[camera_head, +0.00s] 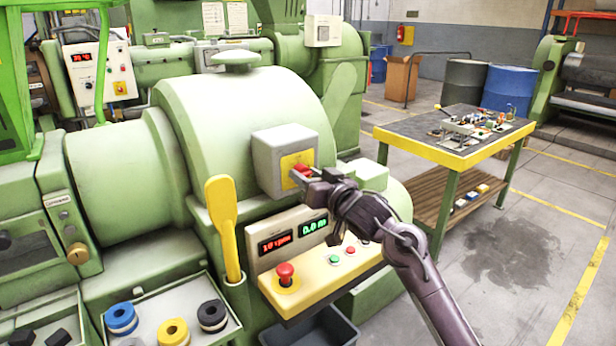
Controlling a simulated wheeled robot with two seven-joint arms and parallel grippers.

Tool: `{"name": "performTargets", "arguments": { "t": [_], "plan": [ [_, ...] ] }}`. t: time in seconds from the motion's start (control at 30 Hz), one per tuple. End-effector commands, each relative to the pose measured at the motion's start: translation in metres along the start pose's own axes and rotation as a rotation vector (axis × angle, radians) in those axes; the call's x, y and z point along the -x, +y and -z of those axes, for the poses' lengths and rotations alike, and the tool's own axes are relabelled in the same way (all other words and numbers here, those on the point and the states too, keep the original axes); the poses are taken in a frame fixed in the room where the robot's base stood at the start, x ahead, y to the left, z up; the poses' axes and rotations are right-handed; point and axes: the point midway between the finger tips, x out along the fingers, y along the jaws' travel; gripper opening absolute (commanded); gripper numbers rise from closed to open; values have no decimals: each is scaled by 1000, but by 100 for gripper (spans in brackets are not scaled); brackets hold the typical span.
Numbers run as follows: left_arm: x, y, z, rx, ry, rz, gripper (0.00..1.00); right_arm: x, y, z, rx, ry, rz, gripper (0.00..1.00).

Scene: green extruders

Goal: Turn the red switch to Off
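The red switch (302,170) sits on the yellow plate of a grey box (270,160) fixed to the green extruder. Only part of the switch shows. My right gripper (305,180) comes in from the lower right, with its fingertips at the switch. The fingers overlap the switch in this view, so I cannot tell whether they grip it or only touch it. The switch's Off marking is too small to read. My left gripper is not in view.
Below the box, a control panel (330,268) carries a red mushroom button (286,272) and two lit displays. A yellow paddle (222,215) stands to its left. A tray (150,300) holds coloured rings.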

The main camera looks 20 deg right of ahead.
Motion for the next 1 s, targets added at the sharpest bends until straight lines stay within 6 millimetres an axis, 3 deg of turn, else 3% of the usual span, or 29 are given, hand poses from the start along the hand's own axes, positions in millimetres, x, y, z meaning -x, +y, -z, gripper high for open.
{"name": "performTargets", "arguments": {
  "t": [0.03,0.23,0.57,1.0],
  "plan": [
    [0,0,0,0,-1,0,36,0,0,0,0,0,0,32],
    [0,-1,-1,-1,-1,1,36,0,0,0,0,0,0,8],
    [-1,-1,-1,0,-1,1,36,0,0,-1,60,2,0,8],
    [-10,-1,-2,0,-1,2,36,0,1,-2,405,19,3,8]
  ]
}}
